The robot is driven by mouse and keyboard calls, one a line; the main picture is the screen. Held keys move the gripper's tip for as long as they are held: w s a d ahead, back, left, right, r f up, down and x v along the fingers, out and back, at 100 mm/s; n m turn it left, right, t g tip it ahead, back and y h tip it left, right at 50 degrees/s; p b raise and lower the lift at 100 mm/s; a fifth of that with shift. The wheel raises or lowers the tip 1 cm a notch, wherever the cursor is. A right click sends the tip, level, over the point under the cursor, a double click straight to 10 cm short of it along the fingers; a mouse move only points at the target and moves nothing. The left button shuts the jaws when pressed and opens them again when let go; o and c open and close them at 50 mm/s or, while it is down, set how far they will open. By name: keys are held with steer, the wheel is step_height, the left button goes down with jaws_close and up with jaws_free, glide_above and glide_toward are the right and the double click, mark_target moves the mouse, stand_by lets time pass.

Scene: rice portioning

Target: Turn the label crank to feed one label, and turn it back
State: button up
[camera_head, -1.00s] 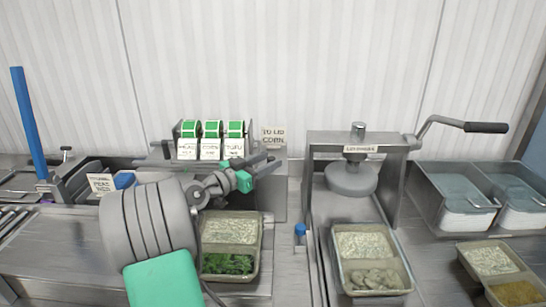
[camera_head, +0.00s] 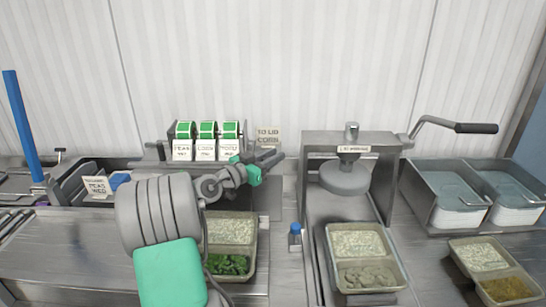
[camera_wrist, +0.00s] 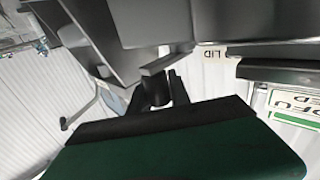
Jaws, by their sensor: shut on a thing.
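The label dispenser holds three green-and-white label rolls (camera_head: 207,131) in a row, each with a white printed label hanging in front. The crank's exact angle cannot be told. A green-edged label (camera_wrist: 296,108) shows at the right of the wrist view.
A "to lid corn" sign (camera_head: 268,138) stands just behind my gripper. A filled tray (camera_head: 229,230) lies below my arm. The lid press (camera_head: 350,138) with its long handle stands to the right, with another filled tray (camera_head: 366,257) in front. Metal bins (camera_head: 440,195) are farther right.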

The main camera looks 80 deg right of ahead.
jaws_close()
